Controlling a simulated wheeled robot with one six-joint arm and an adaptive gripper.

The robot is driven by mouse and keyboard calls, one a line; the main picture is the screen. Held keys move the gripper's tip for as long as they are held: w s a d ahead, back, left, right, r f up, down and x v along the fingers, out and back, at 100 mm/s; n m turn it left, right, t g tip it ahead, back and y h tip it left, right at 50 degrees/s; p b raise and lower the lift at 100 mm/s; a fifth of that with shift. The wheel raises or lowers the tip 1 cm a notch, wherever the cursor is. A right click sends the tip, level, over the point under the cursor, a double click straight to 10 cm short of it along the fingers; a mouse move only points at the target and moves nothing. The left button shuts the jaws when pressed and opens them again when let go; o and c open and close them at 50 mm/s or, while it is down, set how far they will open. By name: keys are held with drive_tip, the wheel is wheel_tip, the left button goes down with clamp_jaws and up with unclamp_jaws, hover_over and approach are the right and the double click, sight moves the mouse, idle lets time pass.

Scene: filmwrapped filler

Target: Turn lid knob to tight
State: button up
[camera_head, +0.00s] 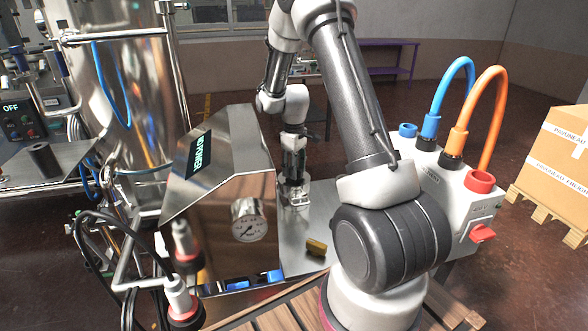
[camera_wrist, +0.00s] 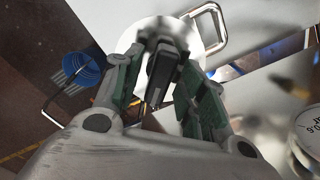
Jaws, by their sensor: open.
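The lid (camera_wrist: 127,42) is a round, shiny metal disc in the wrist view, with a dark elongated knob (camera_wrist: 161,78) at its middle. My gripper (camera_wrist: 160,68) has its green-padded fingers spread, one on each side of the knob. Gaps seem to show between the pads and the knob; I cannot tell whether either pad touches it. In the head view my gripper (camera_head: 294,184) points down at the steel top beside the machine housing, and it largely hides the knob. Any tight marking is not readable.
The sloped steel housing (camera_head: 225,155) with a pressure gauge (camera_head: 249,221) stands close left of my gripper. A bent metal handle (camera_wrist: 214,22) rises near the lid. A blue bristled object (camera_wrist: 82,68) shows at left.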

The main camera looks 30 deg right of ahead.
drive_tip(key=shift+f, duration=0.15)
clamp_jaws()
